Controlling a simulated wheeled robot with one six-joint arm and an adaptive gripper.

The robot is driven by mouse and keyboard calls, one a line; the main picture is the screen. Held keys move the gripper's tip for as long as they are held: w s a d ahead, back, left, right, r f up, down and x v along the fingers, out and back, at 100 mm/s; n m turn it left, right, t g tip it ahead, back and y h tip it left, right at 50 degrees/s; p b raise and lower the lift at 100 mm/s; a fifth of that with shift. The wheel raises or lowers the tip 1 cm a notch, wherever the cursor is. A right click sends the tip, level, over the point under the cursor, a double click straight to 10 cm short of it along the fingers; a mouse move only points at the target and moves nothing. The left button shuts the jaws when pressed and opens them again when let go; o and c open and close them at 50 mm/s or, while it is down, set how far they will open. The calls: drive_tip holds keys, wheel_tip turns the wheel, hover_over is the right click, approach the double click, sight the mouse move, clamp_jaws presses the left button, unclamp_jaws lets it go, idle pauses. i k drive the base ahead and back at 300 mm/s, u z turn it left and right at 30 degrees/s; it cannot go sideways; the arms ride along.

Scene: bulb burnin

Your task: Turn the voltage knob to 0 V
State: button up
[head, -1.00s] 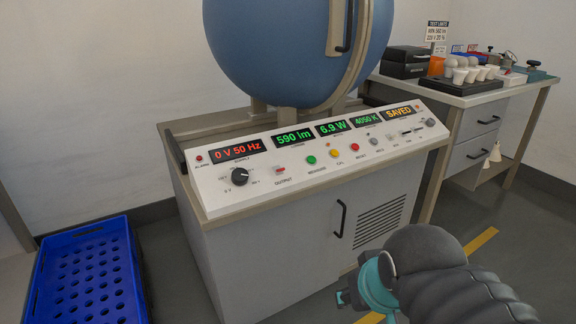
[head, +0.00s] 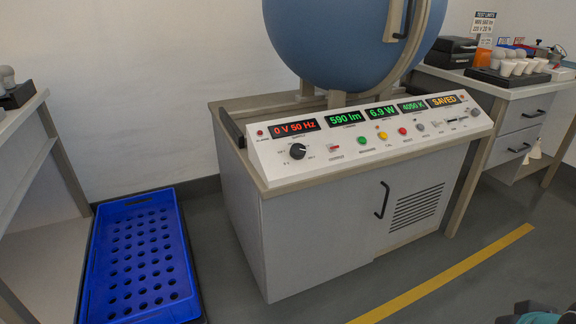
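The voltage knob (head: 298,151) is a round black dial at the left end of the sloped white control panel (head: 330,164). Its exact pointer direction is too small to tell. The red supply display (head: 295,127) above it reads 0 V 50 Hz. My gripper (head: 530,312) shows only as a dark and teal sliver at the bottom right corner. It is far from the knob and apart from the panel. Its fingers are mostly cut off, so I cannot tell whether it is open or shut.
The panel sits on a grey cabinet (head: 320,220) below a large blue sphere (head: 345,40). A blue perforated crate (head: 183,240) lies on the floor at left, beside a bench (head: 20,125). Another table (head: 500,90) stands at the right. The floor in front of the cabinet is clear.

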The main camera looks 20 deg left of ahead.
sight(298, 151)
drive_tip(key=k, duration=0.4)
drive_tip(key=u, duration=0.85)
